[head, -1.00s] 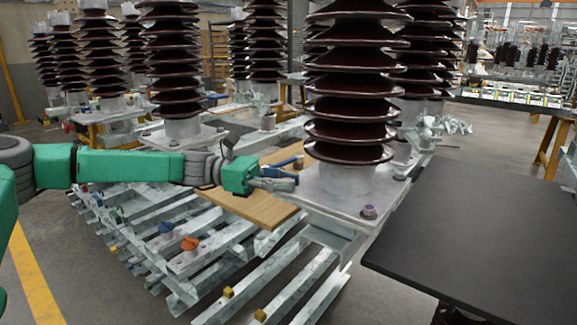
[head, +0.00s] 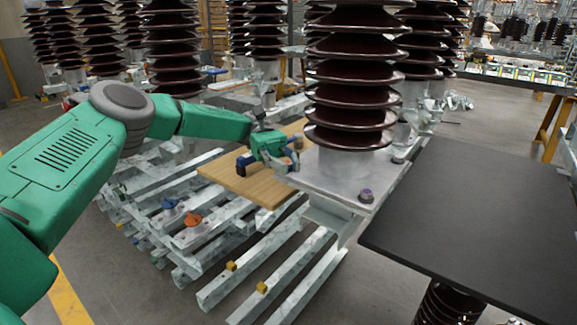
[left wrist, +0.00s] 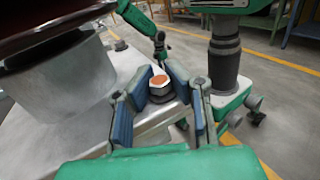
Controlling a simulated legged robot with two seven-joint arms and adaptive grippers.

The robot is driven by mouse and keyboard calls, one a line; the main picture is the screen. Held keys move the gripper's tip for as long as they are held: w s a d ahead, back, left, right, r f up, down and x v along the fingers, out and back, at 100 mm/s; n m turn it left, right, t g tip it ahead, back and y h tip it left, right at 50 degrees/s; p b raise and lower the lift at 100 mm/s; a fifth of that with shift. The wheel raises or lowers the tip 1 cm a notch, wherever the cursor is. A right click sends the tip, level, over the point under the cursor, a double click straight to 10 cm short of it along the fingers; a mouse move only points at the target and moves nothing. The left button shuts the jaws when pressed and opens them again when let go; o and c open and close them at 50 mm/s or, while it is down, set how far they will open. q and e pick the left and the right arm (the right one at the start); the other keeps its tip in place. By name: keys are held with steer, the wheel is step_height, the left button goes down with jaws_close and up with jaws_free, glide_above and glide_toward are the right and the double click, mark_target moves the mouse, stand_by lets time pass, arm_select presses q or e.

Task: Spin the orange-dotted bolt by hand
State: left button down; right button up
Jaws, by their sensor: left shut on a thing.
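The orange-dotted bolt (left wrist: 159,82) stands upright in the metal base plate (left wrist: 95,120), near its edge, in the left wrist view. My left gripper (left wrist: 158,98) has its blue-padded fingers on both sides of the bolt and is shut on it. The orange top shows between the pads.
The ribbed brown insulator (head: 350,95) rises close beside the gripper. A purple-dotted bolt (head: 366,195) is at the plate's front corner. A wooden board (head: 255,185) with a dark blue item (head: 243,165) lies left. A black table (head: 480,215) stands right. Steel beams (head: 245,275) lie below.

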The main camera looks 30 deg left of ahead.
arm_select(q)
steer(key=shift+w+r+m+g, duration=0.1)
steer(key=shift+r+m+g, duration=0.1)
steer(key=shift+m+g, duration=0.15)
stand_by(0.3)
steer(key=c, duration=1.5)
jaws_free()
steer(key=shift+a, duration=0.1)
steer(key=shift+o, duration=0.4)
steer(key=shift+a+f, duration=0.1)
steer(key=shift+f, duration=0.1)
